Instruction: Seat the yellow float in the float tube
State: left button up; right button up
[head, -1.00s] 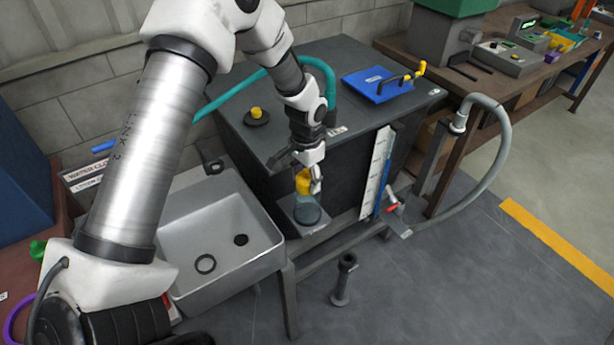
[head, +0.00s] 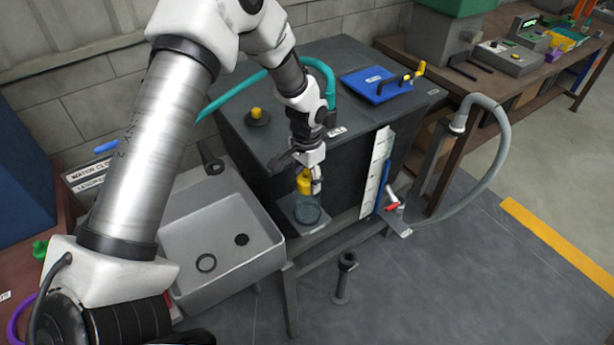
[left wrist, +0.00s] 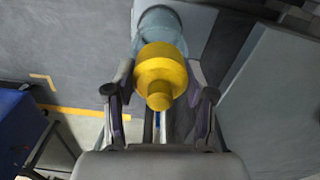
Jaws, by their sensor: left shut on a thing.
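The yellow float (head: 304,182) is held by my left gripper (head: 308,180), directly above the float tube. In the left wrist view the float (left wrist: 161,76) sits between the two fingers of the gripper (left wrist: 160,100), its narrow knob toward the camera. The clear bluish float tube (head: 307,211) stands on a small grey shelf on the side of the dark tank. The tube also shows behind the float in the left wrist view (left wrist: 158,22). The float's lower end is at the tube's mouth; I cannot tell how far inside it is. My right gripper is out of view.
The dark tank (head: 262,145) stands right behind the gripper, with a white scale strip (head: 376,172) on its side. A grey sink (head: 215,235) is to the left. A blue lid (head: 376,86) and a small yellow-knobbed cap (head: 257,115) lie on the tank top.

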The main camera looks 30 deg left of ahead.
pick_arm(q)
jog(key=shift+f, duration=0.1)
dwell(0.3)
jog(key=shift+f+b, duration=0.8)
jog(key=shift+f, duration=0.6)
jog(key=shift+s+f, duration=0.25)
jog(key=shift+f, duration=0.05)
